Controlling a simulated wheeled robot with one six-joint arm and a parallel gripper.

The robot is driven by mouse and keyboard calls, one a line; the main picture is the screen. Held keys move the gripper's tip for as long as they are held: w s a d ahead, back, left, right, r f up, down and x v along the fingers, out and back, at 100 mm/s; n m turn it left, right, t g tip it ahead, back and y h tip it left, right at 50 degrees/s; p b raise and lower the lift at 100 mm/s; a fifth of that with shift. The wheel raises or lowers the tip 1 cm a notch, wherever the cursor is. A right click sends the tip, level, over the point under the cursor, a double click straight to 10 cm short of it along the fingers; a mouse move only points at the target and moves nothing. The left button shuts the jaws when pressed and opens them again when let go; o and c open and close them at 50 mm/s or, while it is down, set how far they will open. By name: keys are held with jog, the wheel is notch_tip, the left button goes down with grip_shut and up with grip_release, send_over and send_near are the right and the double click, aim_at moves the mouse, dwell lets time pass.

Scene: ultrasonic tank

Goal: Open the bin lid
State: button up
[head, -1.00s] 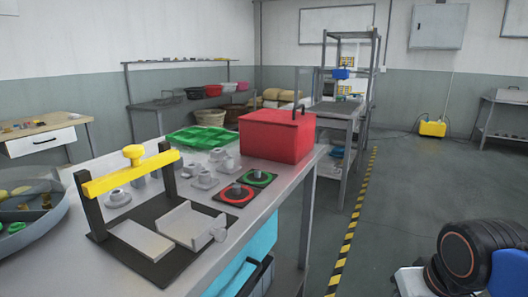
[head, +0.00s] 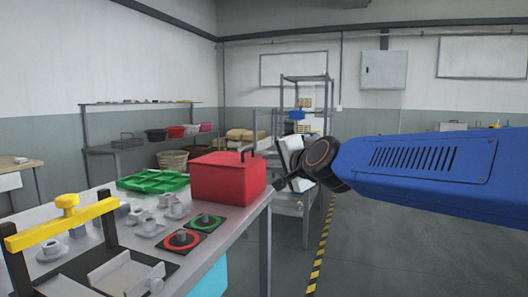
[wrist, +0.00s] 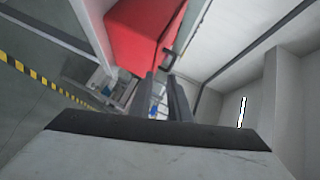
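The red bin (head: 225,180) stands on the metal bench with its red lid (head: 222,158) down. A dark handle (head: 250,153) stands up at the lid's right edge. My gripper (head: 280,186) is just right of the bin, beyond the bench's edge, apart from the handle. In the wrist view the bin (wrist: 140,35) fills the upper middle, with the handle (wrist: 171,52) just ahead of the fingertips. My gripper (wrist: 162,78) also shows there, its two fingers parted with an empty gap between them.
A green tray (head: 155,181) lies left of the bin. Grey parts and two round pads, red (head: 181,240) and green (head: 206,222), are in front of it. A yellow-barred fixture (head: 62,224) stands nearer. A shelf rack (head: 305,80) is behind.

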aim_at(249, 150)
jog(key=shift+m+t, duration=0.5)
jog(key=shift+m, duration=0.3)
jog(key=x, duration=0.6)
jog(key=r+x, duration=0.1)
jog(key=x, duration=0.6)
jog(key=r+x, duration=0.1)
jog(key=x, duration=0.5)
jog(key=shift+w, duration=0.3)
grip_shut()
